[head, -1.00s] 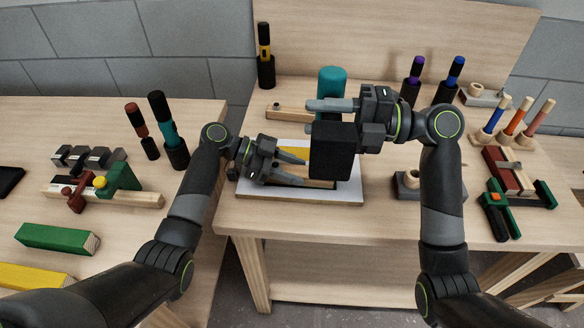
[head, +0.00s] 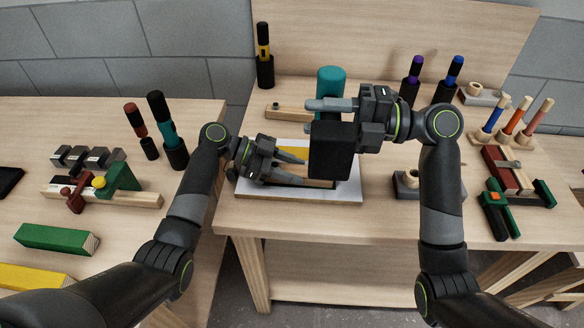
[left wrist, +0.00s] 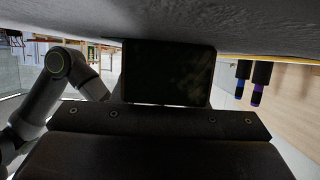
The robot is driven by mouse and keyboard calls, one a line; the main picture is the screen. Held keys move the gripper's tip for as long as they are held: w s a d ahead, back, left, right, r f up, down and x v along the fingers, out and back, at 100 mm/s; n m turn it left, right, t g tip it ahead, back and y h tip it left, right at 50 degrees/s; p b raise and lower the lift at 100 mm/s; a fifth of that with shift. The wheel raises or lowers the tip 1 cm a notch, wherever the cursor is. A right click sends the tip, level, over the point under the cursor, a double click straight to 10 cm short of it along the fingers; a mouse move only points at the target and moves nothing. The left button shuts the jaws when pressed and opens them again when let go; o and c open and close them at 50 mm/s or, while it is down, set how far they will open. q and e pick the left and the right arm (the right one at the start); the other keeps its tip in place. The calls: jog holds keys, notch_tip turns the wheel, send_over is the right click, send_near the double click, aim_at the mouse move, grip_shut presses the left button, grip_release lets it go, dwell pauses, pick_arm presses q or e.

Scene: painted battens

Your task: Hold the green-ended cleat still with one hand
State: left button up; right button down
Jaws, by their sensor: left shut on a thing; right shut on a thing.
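A white board (head: 255,192) lies at the front of the middle bench, with a yellow piece (head: 293,151) on it. My left gripper (head: 305,170) is low over the board, shut on a wooden piece that its fingers and the right gripper mostly hide. I cannot make out a green end on it. My right gripper (head: 318,112) is above and right of it, shut on an upright tool with a teal top (head: 331,78). A black block (head: 331,150) in front hides the tool's lower part. The left wrist view is mostly blocked by dark surfaces.
On the left bench lie a green batten (head: 55,238), a yellow batten (head: 35,276) and a clamp with a green block (head: 122,178). Purple (head: 416,72) and blue (head: 454,72) handled tools stand behind my right arm. A red and green clamp (head: 508,185) lies at right.

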pick_arm(q)
jog(key=o, duration=1.1)
jog(key=shift+o, duration=0.2)
jog(key=shift+a, duration=0.15)
jog(key=v, duration=0.7)
jog(key=shift+w+a+r, duration=0.1)
jog(key=shift+a, duration=0.05)
